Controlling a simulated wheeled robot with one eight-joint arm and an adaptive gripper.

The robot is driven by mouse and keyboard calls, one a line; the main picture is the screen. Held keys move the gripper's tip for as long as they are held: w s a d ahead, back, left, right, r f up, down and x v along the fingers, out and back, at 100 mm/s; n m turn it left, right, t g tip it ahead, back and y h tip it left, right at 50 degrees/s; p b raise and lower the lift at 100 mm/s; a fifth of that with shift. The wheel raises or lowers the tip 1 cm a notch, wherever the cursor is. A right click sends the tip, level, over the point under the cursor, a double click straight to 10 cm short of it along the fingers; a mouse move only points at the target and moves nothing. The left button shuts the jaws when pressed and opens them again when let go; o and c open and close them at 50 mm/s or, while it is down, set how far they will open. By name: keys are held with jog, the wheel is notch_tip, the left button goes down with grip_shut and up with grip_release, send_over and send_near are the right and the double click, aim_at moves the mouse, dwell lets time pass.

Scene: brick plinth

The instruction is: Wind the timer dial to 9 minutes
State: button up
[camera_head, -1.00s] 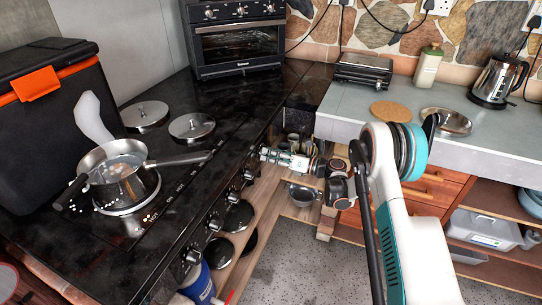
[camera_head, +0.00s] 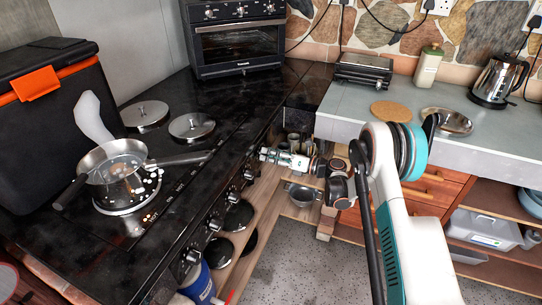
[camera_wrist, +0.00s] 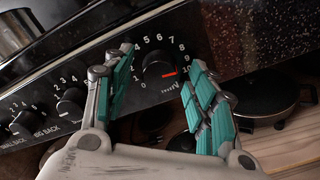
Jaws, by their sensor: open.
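The timer dial (camera_wrist: 158,72) is a dark round knob with a red mark, on the black front panel of the cooker. Numbers up to 10 ring it, with lettering below that is too small to read fully. Its red mark points right, near the 10 side of the scale. My gripper (camera_wrist: 157,62) is open, with one teal-padded finger on each side of the dial; I cannot tell whether either touches it. In the head view my gripper (camera_head: 264,154) is at the cooker's front edge, where the timer dial is hidden or too small to tell.
More knobs (camera_wrist: 71,104) sit left along the panel in the wrist view. A pan (camera_head: 112,166) with a handle stands on the front hob of the black cooker top (camera_head: 190,205). Pan lids and shelves (camera_head: 265,225) lie below. A grey counter (camera_head: 360,110) is at the right.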

jog(key=v, duration=1.2)
notch_tip(320, 180, up, 12)
jog(key=s+n+h, duration=0.3)
jog(key=n+h, duration=0.2)
jog(key=n, duration=0.2)
jog(key=s+r+n+h, duration=0.4)
jog(key=s+r+n, duration=0.2)
jog(key=s+r, duration=0.3)
jog(key=s+d+n+h, duration=0.2)
jog(key=s+d+n, duration=0.2)
jog(key=s, duration=0.5)
jog(key=s+d+n+h, duration=0.3)
jog(key=s+n, duration=0.4)
jog(key=s, duration=0.2)
jog(key=s+d+n+t+h, duration=0.1)
jog(key=s+d+n+h, duration=0.2)
jog(key=s, duration=0.7)
jog(key=shift+d+r+n, duration=0.3)
jog(key=shift+d+n, duration=0.55)
jog(key=shift+n, duration=0.35)
